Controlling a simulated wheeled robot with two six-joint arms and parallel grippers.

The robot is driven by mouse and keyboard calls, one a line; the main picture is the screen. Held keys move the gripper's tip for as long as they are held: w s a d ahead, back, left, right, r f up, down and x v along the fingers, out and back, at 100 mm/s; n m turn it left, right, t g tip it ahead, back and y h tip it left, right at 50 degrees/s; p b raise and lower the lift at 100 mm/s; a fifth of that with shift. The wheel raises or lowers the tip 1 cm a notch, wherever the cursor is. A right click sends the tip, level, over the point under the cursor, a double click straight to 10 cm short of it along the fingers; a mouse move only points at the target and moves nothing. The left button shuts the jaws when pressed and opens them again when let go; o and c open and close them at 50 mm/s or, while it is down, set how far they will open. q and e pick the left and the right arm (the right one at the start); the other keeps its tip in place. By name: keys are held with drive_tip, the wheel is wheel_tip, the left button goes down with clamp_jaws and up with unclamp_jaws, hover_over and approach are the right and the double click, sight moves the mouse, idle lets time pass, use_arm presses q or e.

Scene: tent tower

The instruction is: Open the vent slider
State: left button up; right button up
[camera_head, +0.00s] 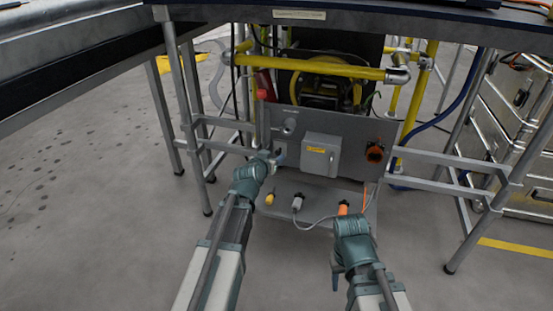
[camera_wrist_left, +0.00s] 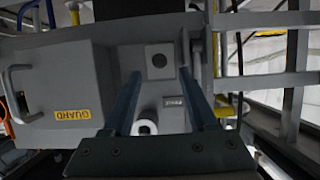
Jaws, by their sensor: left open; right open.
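A grey panel (camera_head: 345,125) stands under the bench, with a grey guard box (camera_head: 319,155) on it. I cannot clearly make out which part is the vent slider. My left gripper (camera_head: 275,158) is at the panel's left side, left of the guard box. In the left wrist view its two fingers (camera_wrist_left: 159,76) are apart with nothing held between them. Beyond them are a plate with a dark hole (camera_wrist_left: 160,62), a small labelled block (camera_wrist_left: 172,101) and a pale round knob (camera_wrist_left: 145,127). My right gripper (camera_head: 350,218) is low in front of the panel, open, its fingertips mostly hidden.
A red-topped lever (camera_head: 262,95) rises at the panel's left edge. An orange round socket (camera_head: 375,152) is at its right. Connectors, one grey (camera_head: 297,202), and a cable lie on the lower shelf. Yellow pipes (camera_head: 310,66) and metal bench legs (camera_head: 170,85) frame the space.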

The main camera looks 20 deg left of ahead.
sight(278, 153)
use_arm(q)
drive_tip(key=b+x, duration=0.1)
drive_tip(key=x, duration=0.4)
drive_tip(key=shift+c, duration=0.3)
clamp_jaws()
idle(1.2)
